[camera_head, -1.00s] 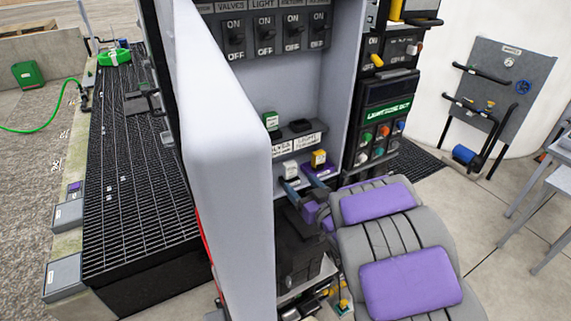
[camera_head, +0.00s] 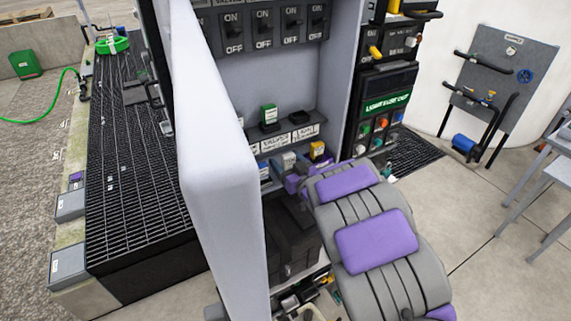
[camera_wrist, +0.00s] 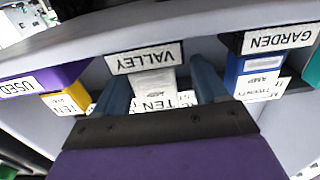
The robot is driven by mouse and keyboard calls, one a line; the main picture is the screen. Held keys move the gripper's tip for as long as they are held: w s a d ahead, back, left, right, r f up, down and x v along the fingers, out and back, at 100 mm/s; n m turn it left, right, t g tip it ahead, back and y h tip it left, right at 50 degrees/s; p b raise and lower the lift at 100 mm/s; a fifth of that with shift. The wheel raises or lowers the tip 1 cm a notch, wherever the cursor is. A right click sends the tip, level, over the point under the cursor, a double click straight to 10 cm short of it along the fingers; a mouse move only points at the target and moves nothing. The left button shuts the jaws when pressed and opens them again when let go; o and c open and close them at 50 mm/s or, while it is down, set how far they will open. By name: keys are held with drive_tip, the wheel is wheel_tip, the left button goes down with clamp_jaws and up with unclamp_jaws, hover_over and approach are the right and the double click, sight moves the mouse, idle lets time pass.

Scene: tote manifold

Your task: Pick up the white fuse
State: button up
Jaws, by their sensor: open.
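The white fuse (camera_wrist: 155,80) stands in the middle of the wrist view, below a sign reading VALLEY (camera_wrist: 145,57). My gripper (camera_wrist: 160,76) is open. Its two blue-grey fingers are on either side of the fuse, with a visible gap on each side. In the head view the white fuse (camera_head: 289,160) shows small on the lower shelf. My gripper (camera_head: 292,183) is at that shelf, partly hidden behind my own arm. I cannot tell how deep the fingers reach along the fuse.
A yellow fuse (camera_wrist: 68,100) and a blue fuse (camera_wrist: 250,75) stand on either side in the wrist view. A green fuse (camera_head: 268,113) is on the upper ledge. The open white cabinet door (camera_head: 210,150) stands close on the left. A switch panel (camera_head: 265,30) is above.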

drive_tip(key=shift+d+r, duration=0.15)
drive_tip(key=shift+d, duration=0.3)
drive_tip(key=c, duration=0.3)
drive_tip(key=shift+a, duration=0.5)
drive_tip(key=c, duration=0.6)
drive_tip(key=shift+d, duration=0.1)
drive_tip(key=shift+c, duration=0.7)
drive_tip(key=shift+d, duration=0.15)
drive_tip(key=shift+d, duration=0.1)
